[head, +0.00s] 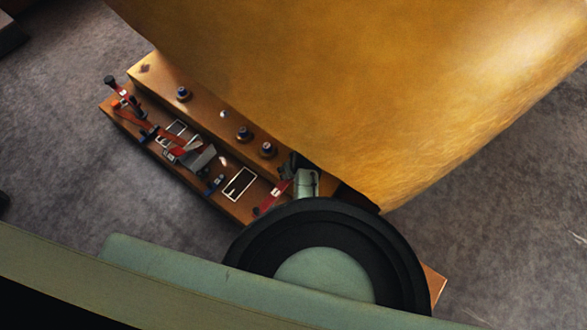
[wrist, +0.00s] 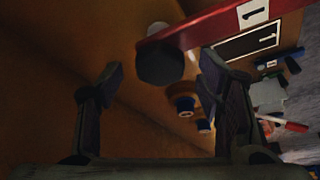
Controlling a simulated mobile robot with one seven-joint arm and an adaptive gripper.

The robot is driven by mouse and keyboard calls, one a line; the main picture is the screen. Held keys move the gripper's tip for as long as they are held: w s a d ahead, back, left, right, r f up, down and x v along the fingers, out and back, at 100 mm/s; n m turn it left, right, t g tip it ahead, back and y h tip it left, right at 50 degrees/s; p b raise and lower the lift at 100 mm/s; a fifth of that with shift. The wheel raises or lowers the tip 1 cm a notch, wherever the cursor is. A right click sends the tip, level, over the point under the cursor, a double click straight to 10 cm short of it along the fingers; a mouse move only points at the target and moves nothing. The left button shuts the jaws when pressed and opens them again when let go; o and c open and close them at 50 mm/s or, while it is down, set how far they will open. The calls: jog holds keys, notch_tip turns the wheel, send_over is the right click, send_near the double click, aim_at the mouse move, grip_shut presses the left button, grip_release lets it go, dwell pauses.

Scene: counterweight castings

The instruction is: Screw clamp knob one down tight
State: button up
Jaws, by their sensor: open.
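In the wrist view a black clamp knob (wrist: 160,67) sits at the end of a red clamp arm (wrist: 215,25) with a white label reading 1. My gripper (wrist: 161,70) is open, one finger on each side of the knob in the picture, with a gap on both sides. I cannot tell how far the knob lies beyond the fingertips. In the head view my gripper (head: 290,166) is at the right part of the brown bench (head: 225,203), close to the red labelled arm (head: 273,195). The knob cannot be made out there.
A grey block (head: 200,158), white-outlined rectangles (head: 239,183) and another red clamp with a black knob (head: 110,80) are further left. A huge ochre body (head: 350,80) covers the upper right.

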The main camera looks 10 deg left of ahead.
jog(key=shift+w+f, duration=0.1)
jog(key=shift+f, duration=0.2)
jog(key=shift+c, duration=0.4)
jog(key=c, duration=1.1)
